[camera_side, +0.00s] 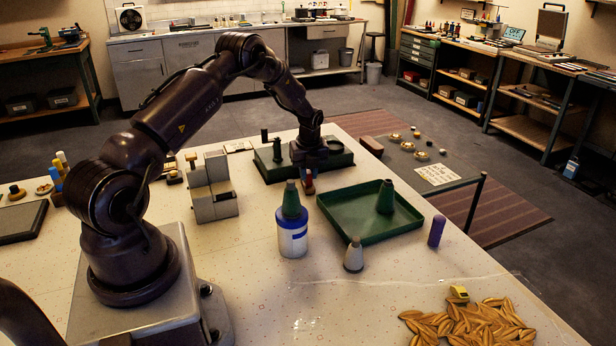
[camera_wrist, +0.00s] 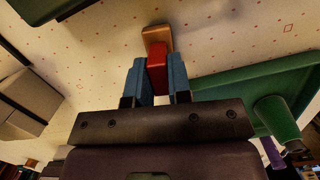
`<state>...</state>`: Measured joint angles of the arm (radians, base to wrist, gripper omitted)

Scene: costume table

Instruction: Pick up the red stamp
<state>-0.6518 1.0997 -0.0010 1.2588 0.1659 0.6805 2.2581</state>
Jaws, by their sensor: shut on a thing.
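The red stamp (camera_side: 309,184) shows just below my gripper (camera_side: 308,172) in the side view, behind the white bottle. In the wrist view the red stamp (camera_wrist: 157,72) sits between the two blue fingers of my gripper (camera_wrist: 158,82), with a tan wooden end beyond the fingertips. The fingers are shut on its red part. I cannot tell whether its lower end touches the table.
A green tray (camera_side: 345,236) with a green cone lies to the right. A white-and-blue bottle (camera_side: 292,238) with a green conical top stands in front. A grey stepped block (camera_side: 214,206) stands left, and a dark green case (camera_side: 271,172) is behind.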

